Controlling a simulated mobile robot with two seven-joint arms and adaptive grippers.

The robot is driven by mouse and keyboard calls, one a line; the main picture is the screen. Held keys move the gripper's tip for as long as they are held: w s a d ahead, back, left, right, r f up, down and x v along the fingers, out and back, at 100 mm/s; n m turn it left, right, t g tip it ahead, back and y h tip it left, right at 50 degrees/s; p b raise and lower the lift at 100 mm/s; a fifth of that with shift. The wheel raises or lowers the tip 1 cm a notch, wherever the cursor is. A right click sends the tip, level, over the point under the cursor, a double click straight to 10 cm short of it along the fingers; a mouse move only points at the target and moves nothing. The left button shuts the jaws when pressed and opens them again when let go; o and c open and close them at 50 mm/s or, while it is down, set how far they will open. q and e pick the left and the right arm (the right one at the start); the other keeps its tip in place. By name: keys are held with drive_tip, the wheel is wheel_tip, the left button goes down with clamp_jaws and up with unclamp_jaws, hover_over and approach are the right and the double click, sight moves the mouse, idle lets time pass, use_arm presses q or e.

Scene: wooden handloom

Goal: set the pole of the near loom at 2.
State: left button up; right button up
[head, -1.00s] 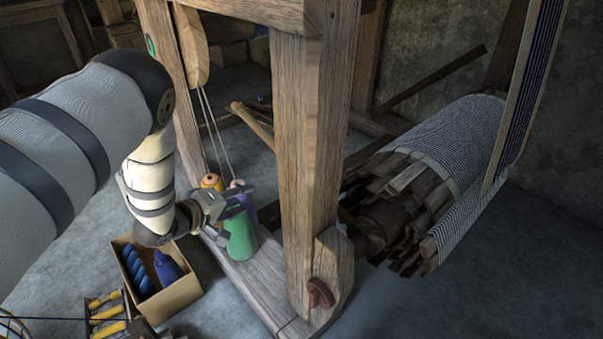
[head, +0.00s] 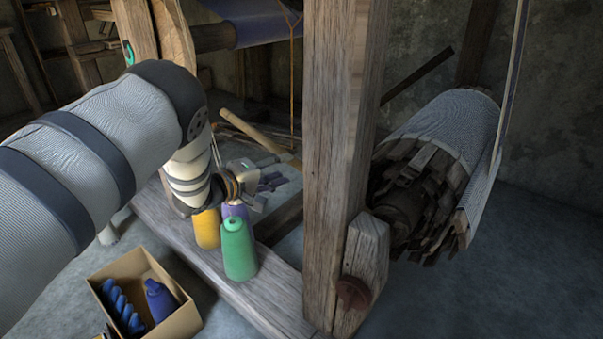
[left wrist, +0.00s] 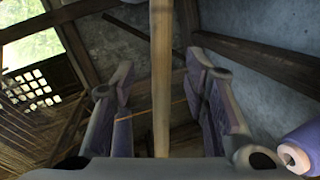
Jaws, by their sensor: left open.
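A light wooden pole (head: 250,131) slants across the inside of the near loom's frame, behind the spools in the head view. In the left wrist view the pole (left wrist: 160,75) runs lengthwise between my two fingers, farther off or at their level; I cannot tell if they touch it. My left gripper (head: 270,184) is open, above and behind the spools and to the lower right of the pole's visible part. It also shows in the left wrist view (left wrist: 160,95). No mark reading 2 is visible. My right gripper is out of view.
A green spool (head: 238,250), a yellow spool (head: 207,228) and a purple spool (head: 236,210) stand on the loom's lower beam (head: 170,220), close below my left gripper. A thick post (head: 335,150) stands to the right. A cardboard box (head: 180,322) sits on the floor.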

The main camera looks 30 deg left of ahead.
sight(294, 167)
use_arm(q)
drive_tip(key=b+x, duration=0.1)
drive_tip(key=x, duration=0.2)
drive_tip(key=b+x, duration=0.1)
drive_tip(key=x, duration=0.1)
drive_tip(key=shift+w+f+b, duration=0.3)
drive_tip(key=shift+f, duration=0.1)
drive_tip(key=shift+w+d+r, duration=0.15)
drive_tip(key=shift+w, duration=0.4)
clamp_jaws()
